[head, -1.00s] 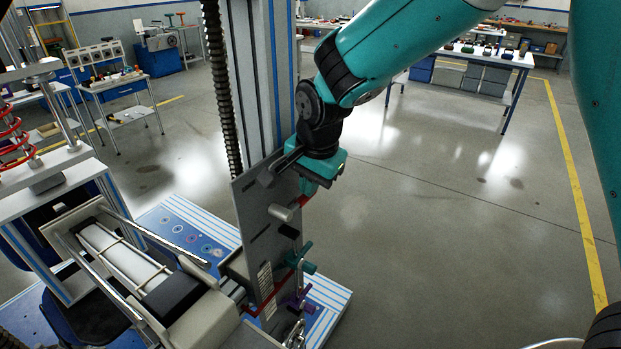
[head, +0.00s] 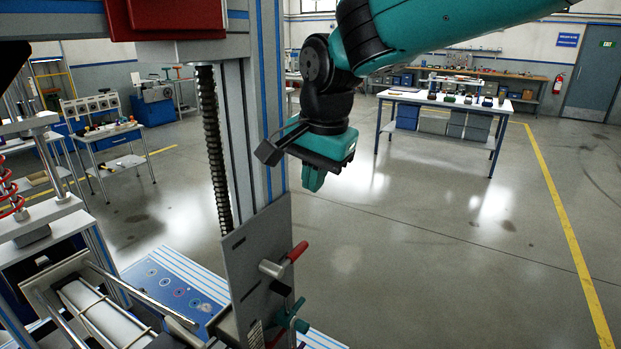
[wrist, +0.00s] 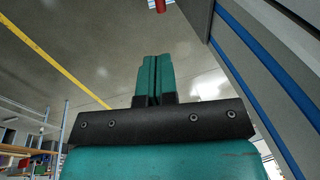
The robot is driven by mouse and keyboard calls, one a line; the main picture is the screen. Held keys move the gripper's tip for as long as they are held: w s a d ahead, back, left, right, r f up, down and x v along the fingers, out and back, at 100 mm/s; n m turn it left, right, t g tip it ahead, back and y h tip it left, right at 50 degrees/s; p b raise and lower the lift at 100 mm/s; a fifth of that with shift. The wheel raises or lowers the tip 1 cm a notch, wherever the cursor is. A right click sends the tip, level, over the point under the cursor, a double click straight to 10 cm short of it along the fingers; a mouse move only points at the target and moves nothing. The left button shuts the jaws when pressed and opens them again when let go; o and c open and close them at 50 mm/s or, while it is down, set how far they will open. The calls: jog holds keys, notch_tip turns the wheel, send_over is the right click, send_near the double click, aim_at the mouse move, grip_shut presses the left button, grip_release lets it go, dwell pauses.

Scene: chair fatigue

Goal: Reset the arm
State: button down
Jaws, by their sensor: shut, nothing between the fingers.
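My gripper (head: 313,180) hangs from the teal arm in the upper middle of the head view, its fingers pointing down. In the wrist view its two teal fingers (wrist: 154,75) are together with nothing between them. In the head view it is apart from the machine, to the right of the grey upright column (head: 235,130) and above the grey plate (head: 262,265). The plate carries a red-handled lever (head: 290,255) and a teal lever (head: 292,318).
The chair test machine fills the left, with a red block (head: 165,18) on top and a threaded rod (head: 213,150) by the column. A white-topped workbench (head: 450,100) stands behind on the right. Open floor (head: 430,240) lies to the right.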

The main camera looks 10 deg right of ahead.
jog(key=s+d+f+n+g+y+b, duration=0.1)
jog(key=s+f+n, duration=0.3)
jog(key=s+n, duration=0.4)
jog(key=s+d+f+n+g+y+b, duration=0.1)
jog(key=s+f+n+y+b, duration=0.1)
jog(key=s+n, duration=0.6)
jog(key=s+f+b, duration=0.1)
jog(key=s+f, duration=0.1)
jog(key=s, duration=0.5)
jog(key=shift+s+d+f, duration=0.15)
jog(key=shift+d+f, duration=0.05)
jog(key=shift+d, duration=0.15)
jog(key=c, duration=1.8)
grip_release()
jog(key=shift+c, duration=0.2)
